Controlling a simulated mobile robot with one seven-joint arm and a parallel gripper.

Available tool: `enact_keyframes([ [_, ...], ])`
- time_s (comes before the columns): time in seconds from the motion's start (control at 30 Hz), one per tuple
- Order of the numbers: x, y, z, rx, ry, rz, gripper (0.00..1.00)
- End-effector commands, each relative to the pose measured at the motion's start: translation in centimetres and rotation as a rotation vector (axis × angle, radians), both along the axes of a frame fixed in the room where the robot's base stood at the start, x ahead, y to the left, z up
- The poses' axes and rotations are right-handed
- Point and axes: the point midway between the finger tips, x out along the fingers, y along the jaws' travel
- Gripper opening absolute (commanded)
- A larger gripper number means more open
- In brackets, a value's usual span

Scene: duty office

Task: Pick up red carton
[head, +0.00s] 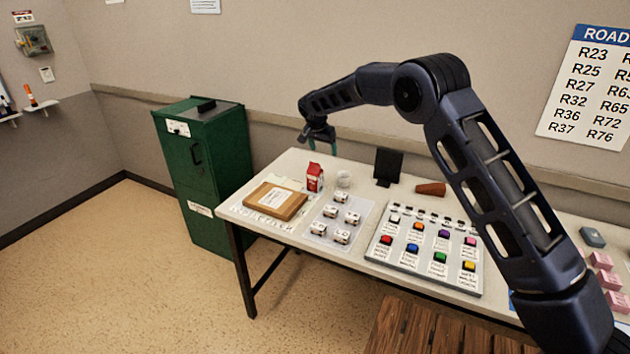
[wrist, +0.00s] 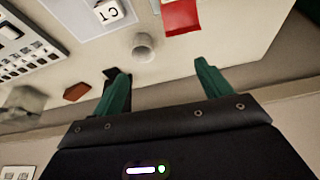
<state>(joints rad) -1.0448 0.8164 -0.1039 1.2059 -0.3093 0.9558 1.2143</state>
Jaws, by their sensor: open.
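In the wrist view the red carton (wrist: 181,16) shows at the top edge, partly cut off by the frame. My gripper (head: 319,143) is above the table, over and slightly behind the carton in the head view. Its two green fingers (wrist: 162,85) are apart with nothing between them, and the carton lies beyond their tips.
A small white cup (head: 344,179) stands just right of the carton; it also shows in the wrist view (wrist: 143,47). A black stand (head: 387,166) and a button panel (head: 425,245) are to the right. A green cabinet (head: 205,175) stands left.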

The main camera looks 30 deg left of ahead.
Motion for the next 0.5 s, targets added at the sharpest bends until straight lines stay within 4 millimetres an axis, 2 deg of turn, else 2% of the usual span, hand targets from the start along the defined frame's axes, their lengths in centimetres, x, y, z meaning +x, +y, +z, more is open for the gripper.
enact_keyframes([
  [0.03, -0.8, 1.5, -1.3, -0.002, -0.005, 0.005, 0.77],
  [0.1, -1.5, 2.9, -2.4, -0.002, -0.01, 0.005, 0.77],
  [0.2, -2.3, 4.1, -3.5, -0.001, -0.014, 0.004, 0.77],
  [0.37, -2.4, 4.6, -4.4, 0.0, -0.016, 0.004, 0.77],
  [0.5, -1.8, 4.5, -5.8, 0.0, -0.015, 0.004, 0.77],
])
